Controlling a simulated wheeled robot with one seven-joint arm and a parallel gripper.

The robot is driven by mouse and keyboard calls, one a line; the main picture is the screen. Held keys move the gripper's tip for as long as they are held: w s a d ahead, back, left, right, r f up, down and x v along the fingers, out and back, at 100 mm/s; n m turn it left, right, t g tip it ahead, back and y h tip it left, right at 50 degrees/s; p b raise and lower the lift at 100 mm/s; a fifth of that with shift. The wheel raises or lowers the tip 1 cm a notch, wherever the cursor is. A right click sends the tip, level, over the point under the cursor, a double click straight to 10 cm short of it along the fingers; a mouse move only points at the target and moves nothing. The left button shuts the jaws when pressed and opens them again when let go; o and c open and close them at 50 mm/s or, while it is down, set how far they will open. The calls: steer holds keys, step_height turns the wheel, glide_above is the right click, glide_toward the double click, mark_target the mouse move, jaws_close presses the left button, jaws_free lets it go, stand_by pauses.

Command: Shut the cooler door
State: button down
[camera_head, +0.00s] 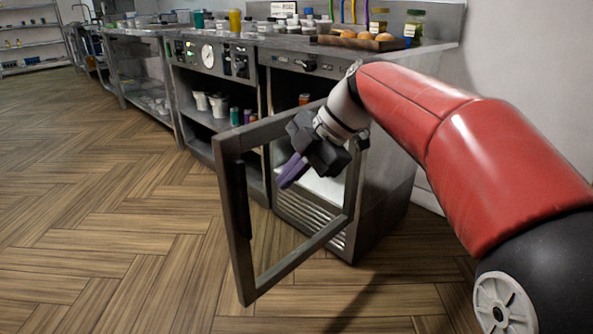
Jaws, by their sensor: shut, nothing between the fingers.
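The cooler door (238,222) is a grey rectangular frame with a see-through pane or opening. It stands swung out from the cooler (385,190), with its left edge toward me and the room. The cooler is the right-hand unit of the metal counter, with a slatted grille (308,219) low on its front. My gripper (290,171) has purple fingers that are shut and empty. It is near the upper middle of the door and overlaps its frame in view. I cannot tell whether it touches the door. My gripper and arm hide part of the door's upper right and the cooler's front.
The counter top holds jars, bottles and a wooden tray (340,41) with round buns. Open shelves (205,118) with white tubs and small cans lie left of the cooler. The wooden floor (110,210) is clear at the left and front. A pale wall (530,70) stands at the right.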

mark_target(244, 203)
steer(key=shift+w+a+f, duration=0.4)
steer(key=shift+a+f, duration=0.35)
steer(key=shift+a, duration=0.35)
steer(key=shift+w+a+f, duration=0.45)
steer(key=shift+a+f, duration=0.3)
steer(key=shift+a, duration=0.3)
steer(key=shift+w+a+f, duration=0.4)
steer(key=shift+a+f, duration=0.35)
steer(key=shift+a, duration=0.35)
